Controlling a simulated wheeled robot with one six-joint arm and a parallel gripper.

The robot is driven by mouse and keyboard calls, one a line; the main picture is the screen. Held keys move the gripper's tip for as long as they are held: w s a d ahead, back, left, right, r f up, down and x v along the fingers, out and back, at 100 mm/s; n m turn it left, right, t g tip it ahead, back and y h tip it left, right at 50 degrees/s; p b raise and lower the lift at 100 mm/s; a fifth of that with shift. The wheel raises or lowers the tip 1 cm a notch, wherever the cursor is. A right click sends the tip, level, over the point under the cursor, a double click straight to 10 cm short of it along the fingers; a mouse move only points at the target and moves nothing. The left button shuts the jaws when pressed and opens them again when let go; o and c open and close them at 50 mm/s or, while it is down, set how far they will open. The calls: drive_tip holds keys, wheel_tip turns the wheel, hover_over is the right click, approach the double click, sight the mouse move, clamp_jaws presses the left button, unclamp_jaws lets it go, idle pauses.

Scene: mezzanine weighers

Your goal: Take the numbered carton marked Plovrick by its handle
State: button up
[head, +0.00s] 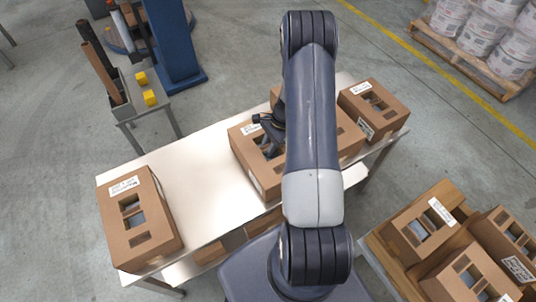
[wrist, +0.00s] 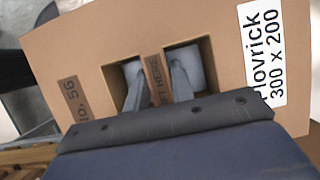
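The Plovrick carton (wrist: 215,75) fills the wrist view. It is brown, with a white label (wrist: 264,55) reading Plovrick 300 x 200 and a No. 56 tag. Its handle (wrist: 154,82) is a narrow strip between two square holes, with LIFT HERE lettering partly hidden. My gripper (wrist: 160,85) has one finger in each hole, straddling the handle close to its edges. Whether the fingers press on it is unclear. In the head view my gripper (head: 268,138) is over the middle carton (head: 245,160) on the bench, which my arm partly hides.
The metal bench (head: 195,165) also bears a carton at left (head: 120,225) and one at right (head: 394,110); the space between left and middle is clear. More cartons (head: 425,232) stand on a pallet at lower right. A small stand (head: 150,107) is behind.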

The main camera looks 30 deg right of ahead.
clamp_jaws()
idle(0.5)
